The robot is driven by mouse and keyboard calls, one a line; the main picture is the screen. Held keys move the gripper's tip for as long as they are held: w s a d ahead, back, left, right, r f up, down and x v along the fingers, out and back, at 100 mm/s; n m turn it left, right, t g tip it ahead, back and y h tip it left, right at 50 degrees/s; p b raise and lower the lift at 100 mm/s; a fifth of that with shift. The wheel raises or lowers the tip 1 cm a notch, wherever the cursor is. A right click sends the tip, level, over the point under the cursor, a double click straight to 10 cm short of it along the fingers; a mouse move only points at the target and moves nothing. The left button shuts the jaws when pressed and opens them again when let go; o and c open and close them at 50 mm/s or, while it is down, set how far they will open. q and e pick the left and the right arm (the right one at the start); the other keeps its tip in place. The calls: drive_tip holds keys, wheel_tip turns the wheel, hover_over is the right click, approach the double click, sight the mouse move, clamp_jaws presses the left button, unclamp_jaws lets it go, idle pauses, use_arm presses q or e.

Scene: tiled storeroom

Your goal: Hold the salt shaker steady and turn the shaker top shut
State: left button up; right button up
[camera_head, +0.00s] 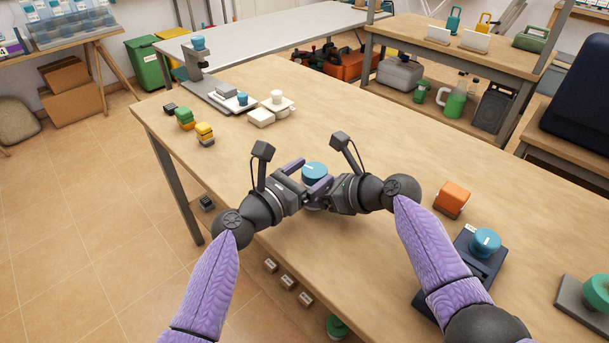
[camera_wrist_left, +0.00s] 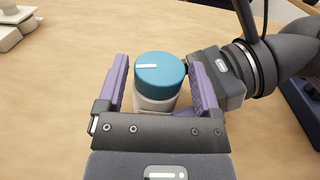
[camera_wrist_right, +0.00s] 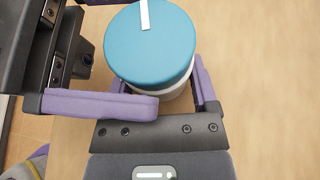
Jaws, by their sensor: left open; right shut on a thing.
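The salt shaker has a blue round top (camera_head: 314,170) with a white line mark, above a pale body (camera_wrist_left: 155,103). It stands upright near the table's front edge. My left gripper (camera_head: 307,177) is open, with its purple fingers on both sides of the top. In the left wrist view a gap shows left of the top; contact on the right is unclear. My right gripper (camera_wrist_right: 175,95) is shut on the shaker's body, below the left fingers. In the right wrist view its left finger is mostly hidden behind a left gripper finger.
An orange block (camera_head: 452,198) and a dark box with a blue knob (camera_head: 485,241) sit to the right. The tabletop behind the shaker is clear.

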use_arm(q)
drive_tip(key=v, duration=1.2)
drive_tip(key=shift+d, duration=0.1)
drive_tip(key=w+m+g+h, duration=0.1)
drive_tip(key=w+f+m+g+h, duration=0.1)
drive_tip(key=g, duration=0.1)
drive_tip(key=shift+w+a+f+g, duration=0.2)
drive_tip(key=shift+g, duration=0.1)
drive_tip(key=shift+w+a+r+m+g+h, duration=0.25)
drive_tip(key=shift+w+a+m+g+h, duration=0.2)
drive_tip(key=shift+a+m, duration=0.1)
drive_tip(key=shift+w+a+r+m+g+h, duration=0.25)
drive_tip(key=shift+w+a+m+g+h, duration=0.1)
drive_tip(key=shift+a+m+g, duration=0.15)
drive_tip(key=shift+w+a+r, duration=0.15)
drive_tip(key=shift+a+r, duration=0.05)
drive_tip(key=shift+r, duration=0.05)
drive_tip(key=x, duration=1.1)
drive_tip(key=shift+d+r, duration=0.1)
drive_tip(key=shift+d, duration=0.25)
drive_tip(key=c, duration=1)
